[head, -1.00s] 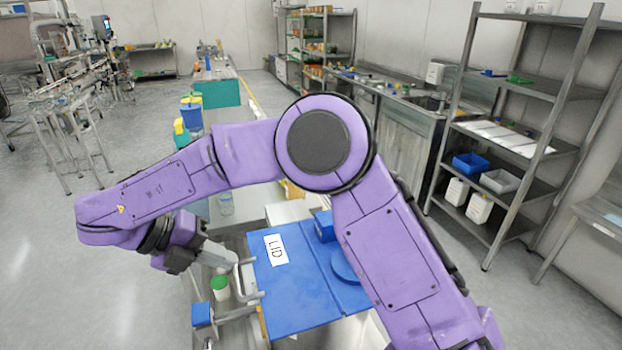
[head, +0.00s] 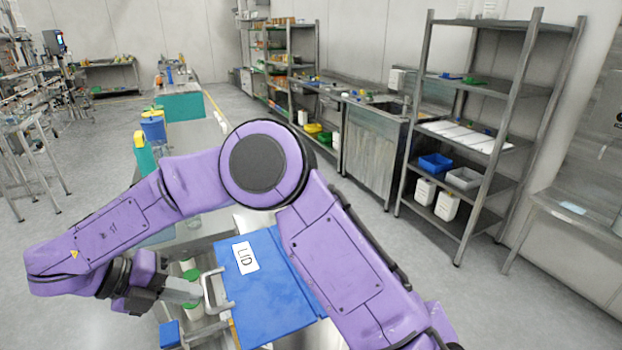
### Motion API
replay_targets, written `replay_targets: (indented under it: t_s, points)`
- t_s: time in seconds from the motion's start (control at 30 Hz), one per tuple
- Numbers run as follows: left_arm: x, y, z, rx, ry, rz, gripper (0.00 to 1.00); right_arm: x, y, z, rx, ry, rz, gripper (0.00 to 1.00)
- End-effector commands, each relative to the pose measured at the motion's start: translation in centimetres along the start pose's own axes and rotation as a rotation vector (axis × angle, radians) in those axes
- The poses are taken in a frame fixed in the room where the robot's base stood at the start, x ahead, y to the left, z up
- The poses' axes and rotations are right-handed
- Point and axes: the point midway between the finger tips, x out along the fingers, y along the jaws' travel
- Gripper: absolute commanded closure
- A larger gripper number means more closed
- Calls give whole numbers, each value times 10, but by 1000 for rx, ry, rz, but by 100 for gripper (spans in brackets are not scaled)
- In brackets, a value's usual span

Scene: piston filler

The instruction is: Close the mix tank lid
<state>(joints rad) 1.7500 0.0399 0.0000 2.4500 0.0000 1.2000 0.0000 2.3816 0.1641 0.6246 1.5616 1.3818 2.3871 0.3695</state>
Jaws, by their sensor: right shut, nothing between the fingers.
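The mix tank lid (head: 265,300) is a blue panel with a white "LID" label (head: 245,257). It looks flat on top of the tank, partly covered by my purple right arm. A grey bar handle (head: 213,296) stands at its left edge. My right gripper (head: 190,291) is shut and empty, just left of this handle; I cannot tell whether its tips touch it. My left gripper is out of view.
Containers with green tops (head: 192,276) stand below and beside my right gripper. A small blue block (head: 170,334) is at the lower left. Blue and yellow bins (head: 153,125) stand farther back. A steel shelf (head: 490,90) is at the right, with open floor between.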

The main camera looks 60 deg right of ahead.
Motion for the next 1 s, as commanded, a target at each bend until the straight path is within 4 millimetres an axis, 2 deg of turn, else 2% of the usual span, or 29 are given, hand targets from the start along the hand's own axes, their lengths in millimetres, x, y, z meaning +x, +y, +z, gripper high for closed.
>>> replay_targets:
  t_s: [0.43, 0.57, 0.67, 0.77, 0.9, 1.0]
  points:
    - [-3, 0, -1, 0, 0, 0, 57, -2, -2, 0, -1, 2, -2, 100]
    - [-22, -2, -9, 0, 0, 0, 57, -18, -17, 0, 1, 3, -1, 100]
    - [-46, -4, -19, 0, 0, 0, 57, -38, -35, -1, 4, 3, -1, 100]
    - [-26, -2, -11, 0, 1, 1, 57, -54, -8, -1, 8, -3, -3, 100]
    - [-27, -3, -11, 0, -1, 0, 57, -87, 7, -1, 7, -1, -3, 100]
    - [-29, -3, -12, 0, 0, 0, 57, -103, 14, 0, 6, 0, -2, 100]
